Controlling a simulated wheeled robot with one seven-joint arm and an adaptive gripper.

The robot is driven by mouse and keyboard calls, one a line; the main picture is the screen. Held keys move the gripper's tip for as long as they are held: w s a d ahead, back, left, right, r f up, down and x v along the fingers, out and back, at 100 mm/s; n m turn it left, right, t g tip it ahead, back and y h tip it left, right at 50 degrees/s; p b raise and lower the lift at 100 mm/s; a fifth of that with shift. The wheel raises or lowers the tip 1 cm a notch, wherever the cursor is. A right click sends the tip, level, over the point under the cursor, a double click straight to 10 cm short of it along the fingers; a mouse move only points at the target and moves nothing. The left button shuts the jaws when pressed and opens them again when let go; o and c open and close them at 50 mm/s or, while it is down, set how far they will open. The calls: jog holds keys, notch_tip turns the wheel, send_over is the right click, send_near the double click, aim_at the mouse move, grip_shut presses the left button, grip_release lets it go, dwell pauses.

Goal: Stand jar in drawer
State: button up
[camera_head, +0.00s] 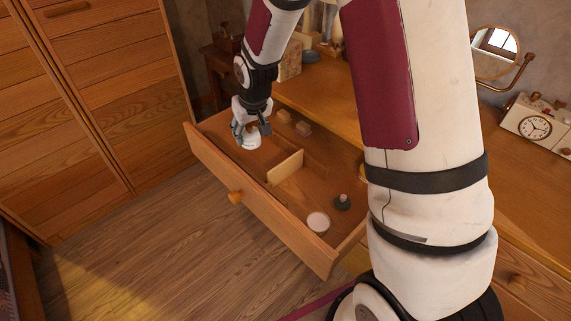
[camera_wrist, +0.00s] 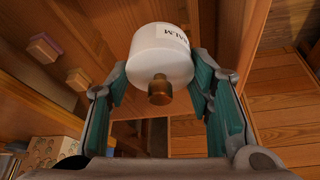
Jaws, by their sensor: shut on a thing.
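The jar, white with a "BALM" label and a brass knob, shows in the wrist view (camera_wrist: 160,55) between my fingers. In the head view the white jar (camera_head: 249,140) is at the left end of the open drawer (camera_head: 215,158). My gripper (camera_head: 251,128) points down over that end, its pads on either side of the jar; it also shows in the wrist view (camera_wrist: 160,90). It is shut on the jar. The jar looks upright in the head view. I cannot tell whether its base touches the drawer floor.
A low divider (camera_head: 285,167) stands mid-drawer. Two small blocks (camera_head: 293,122) lie behind the jar. A white-topped round container (camera_head: 318,222) and a dark round item with a knob (camera_head: 342,202) sit at the right end. A clock radio (camera_head: 535,124) stands on the desk.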

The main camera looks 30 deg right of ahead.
jog(key=w+b, duration=0.7)
jog(key=w, duration=0.6)
notch_tip(320, 180, down, 10)
jog(key=b, duration=0.3)
jog(key=shift+d, duration=0.1)
jog(key=shift+f, duration=0.1)
jog(key=o, duration=1.3)
jog(key=shift+f, duration=0.1)
